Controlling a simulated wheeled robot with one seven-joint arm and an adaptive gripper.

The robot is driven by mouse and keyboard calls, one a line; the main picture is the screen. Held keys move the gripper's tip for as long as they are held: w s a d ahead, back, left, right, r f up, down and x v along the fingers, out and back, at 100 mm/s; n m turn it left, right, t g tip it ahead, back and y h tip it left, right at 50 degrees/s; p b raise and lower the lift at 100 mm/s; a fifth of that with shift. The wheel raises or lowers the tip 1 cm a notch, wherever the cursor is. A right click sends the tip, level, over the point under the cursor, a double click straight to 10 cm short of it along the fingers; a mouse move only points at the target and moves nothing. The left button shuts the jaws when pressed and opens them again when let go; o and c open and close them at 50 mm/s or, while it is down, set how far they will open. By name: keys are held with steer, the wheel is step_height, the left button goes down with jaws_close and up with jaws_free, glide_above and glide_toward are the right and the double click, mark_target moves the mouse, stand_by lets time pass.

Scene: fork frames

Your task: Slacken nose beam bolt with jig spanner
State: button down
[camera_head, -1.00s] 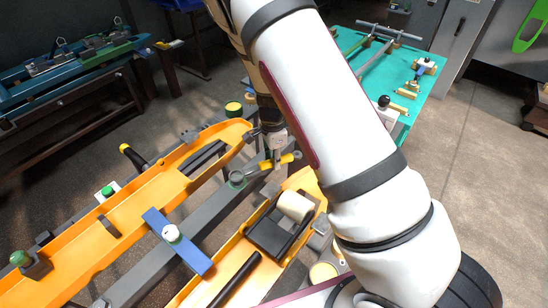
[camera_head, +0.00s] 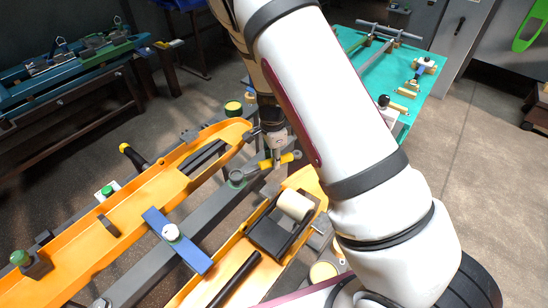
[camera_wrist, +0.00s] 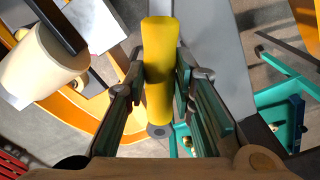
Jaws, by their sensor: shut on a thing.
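My gripper (camera_head: 276,157) is at the tip end of the orange frame in the head view. In the wrist view its two fingers (camera_wrist: 160,85) are closed on the yellow handle of the spanner (camera_wrist: 158,45).
The orange frame (camera_head: 135,212) runs along both sides of the beam. A blue crossbar (camera_head: 190,255) with a white knob spans the beam. A cream roller (camera_head: 294,205) sits on the right side. A teal table (camera_head: 360,65) stands behind my arm, with open floor to its right.

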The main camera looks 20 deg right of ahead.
steer(key=shift+f+b, duration=0.4)
steer(key=shift+f, duration=0.7)
stand_by(0.4)
steer(key=c, duration=2)
jaws_free()
jaws_close()
steer(key=shift+w+a+n+b, duration=0.2)
steer(key=shift+w+n+b, duration=0.35)
steer(key=shift+w+n, duration=0.6)
steer(key=shift+w+a+n+b, duration=0.3)
steer(key=shift+w+n+b, duration=0.05)
steer(key=shift+w+n, duration=0.3)
steer(key=shift+w+a+n+b, duration=0.25)
steer(key=shift+w+n+b, duration=0.1)
steer(key=shift+w+n, duration=0.25)
steer(key=shift+w+a+n+b, duration=0.5)
steer(key=shift+w+n, duration=0.2)
steer(key=shift+n, duration=0.05)
steer(key=shift+w+a+n+b, duration=0.45)
steer(key=shift+w+a+n, duration=0.05)
steer(key=shift+w+n, duration=0.25)
